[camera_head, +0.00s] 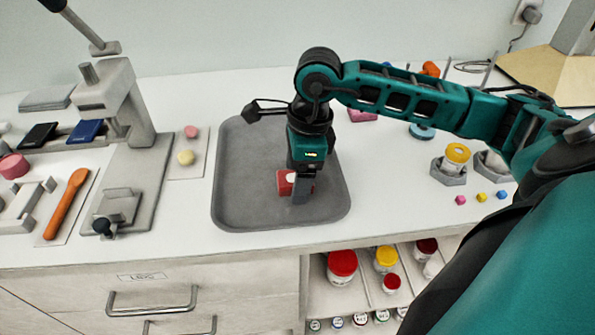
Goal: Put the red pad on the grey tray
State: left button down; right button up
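The red pad (285,183) is a small red block with a white spot, low over or on the grey tray (240,205), right of its middle. My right gripper (303,186) points down at it, one dark finger in front of the pad. The far finger is hidden, so I cannot tell whether the grip is closed or whether the pad touches the tray. My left gripper is not in view.
A grey press (127,150) stands left of the tray, with a blue pad (86,131) and a black pad (38,136) beyond. A card with pink and yellow pieces (187,158) lies beside the tray. Jars (456,157) stand to the right. The rest of the tray looks empty.

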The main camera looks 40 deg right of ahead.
notch_tip(320, 180, up, 12)
jog(key=s+d+p, duration=0.1)
jog(key=shift+d, duration=0.25)
dwell(0.7)
